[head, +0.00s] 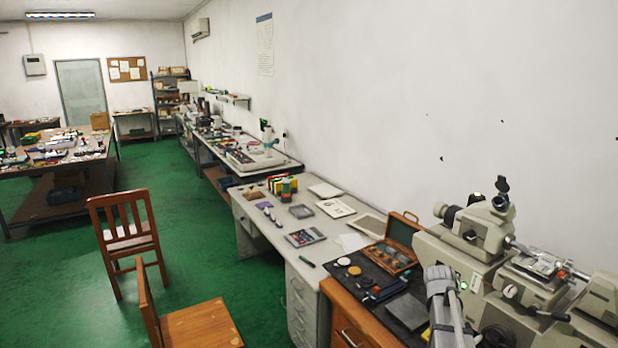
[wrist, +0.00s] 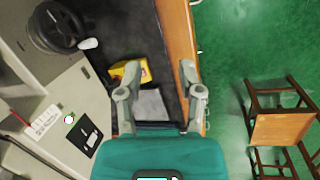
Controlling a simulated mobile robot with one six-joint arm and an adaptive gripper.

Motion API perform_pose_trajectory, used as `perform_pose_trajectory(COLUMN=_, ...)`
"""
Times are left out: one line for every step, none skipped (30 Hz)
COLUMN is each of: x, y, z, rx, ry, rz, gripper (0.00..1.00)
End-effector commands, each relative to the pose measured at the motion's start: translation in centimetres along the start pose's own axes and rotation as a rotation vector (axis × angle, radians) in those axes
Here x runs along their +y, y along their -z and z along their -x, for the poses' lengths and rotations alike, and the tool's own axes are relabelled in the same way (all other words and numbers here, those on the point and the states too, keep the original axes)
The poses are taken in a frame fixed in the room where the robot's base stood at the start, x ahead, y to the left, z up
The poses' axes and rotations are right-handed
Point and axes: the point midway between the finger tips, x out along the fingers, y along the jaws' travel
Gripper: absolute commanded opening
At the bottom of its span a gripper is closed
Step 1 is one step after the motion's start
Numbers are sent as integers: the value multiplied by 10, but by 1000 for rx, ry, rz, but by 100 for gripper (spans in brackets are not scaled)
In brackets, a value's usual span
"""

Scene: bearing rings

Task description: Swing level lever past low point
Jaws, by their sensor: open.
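A grey-beige measuring machine (head: 478,236) stands at the right of the head view. A thin lever (head: 536,309) with dark knobs shows on its front; I cannot tell whether this is the level lever. In the wrist view the machine's side (wrist: 28,88) fills the left, with a black round handwheel (wrist: 55,28) and a small pale-tipped part (wrist: 88,44) beside it. My gripper (wrist: 158,72) is open and empty, over the dark mat and apart from the machine. In the head view my arm hides part of the machine's front, and the fingertips do not show clearly.
A black mat (head: 406,309) on the wooden bench bears a yellow object (wrist: 130,72) and a grey plate (wrist: 152,105) below my gripper. An open wooden case (head: 392,258) stands at the back. Wooden chairs (head: 125,235) stand on the green floor, which is otherwise largely free.

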Motion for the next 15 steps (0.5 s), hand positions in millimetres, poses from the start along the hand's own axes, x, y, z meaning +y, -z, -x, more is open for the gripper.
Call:
perform_pose_trajectory(x=-28, y=-3, z=-5, rx=16, ry=12, rz=-13, gripper=48)
perform_pose_trajectory(x=-42, y=-2, z=-5, rx=25, ry=21, rz=-26, gripper=48)
perform_pose_trajectory(x=-59, y=-2, z=-5, rx=36, ry=32, rz=-42, gripper=48)
perform_pose_trajectory(x=-72, y=-2, z=-6, rx=44, ry=42, rz=-55, gripper=48)
perform_pose_trajectory(x=-85, y=-2, z=-6, rx=52, ry=52, rz=-67, gripper=48)
perform_pose_trajectory(x=-102, y=-3, z=-6, rx=62, ry=65, rz=-83, gripper=48)
perform_pose_trajectory(x=-115, y=-4, z=-7, rx=69, ry=75, rz=-95, gripper=48)
perform_pose_trajectory(x=-128, y=-6, z=-7, rx=75, ry=85, rz=-107, gripper=48)
perform_pose_trajectory(x=-145, y=-7, z=-8, rx=83, ry=100, rz=-123, gripper=48)
perform_pose_trajectory(x=-157, y=-9, z=-8, rx=88, ry=111, rz=-135, gripper=48)
perform_pose_trajectory(x=-169, y=-11, z=-9, rx=93, ry=122, rz=-146, gripper=48)
perform_pose_trajectory(x=-185, y=-14, z=-10, rx=99, ry=137, rz=-162, gripper=48)
perform_pose_trajectory(x=-196, y=-16, z=-10, rx=102, ry=148, rz=-173, gripper=48)
perform_pose_trajectory(x=-207, y=-19, z=-10, rx=106, ry=159, rz=-185, gripper=48)
perform_pose_trajectory(x=-220, y=-22, z=-11, rx=109, ry=172, rz=-199, gripper=48)
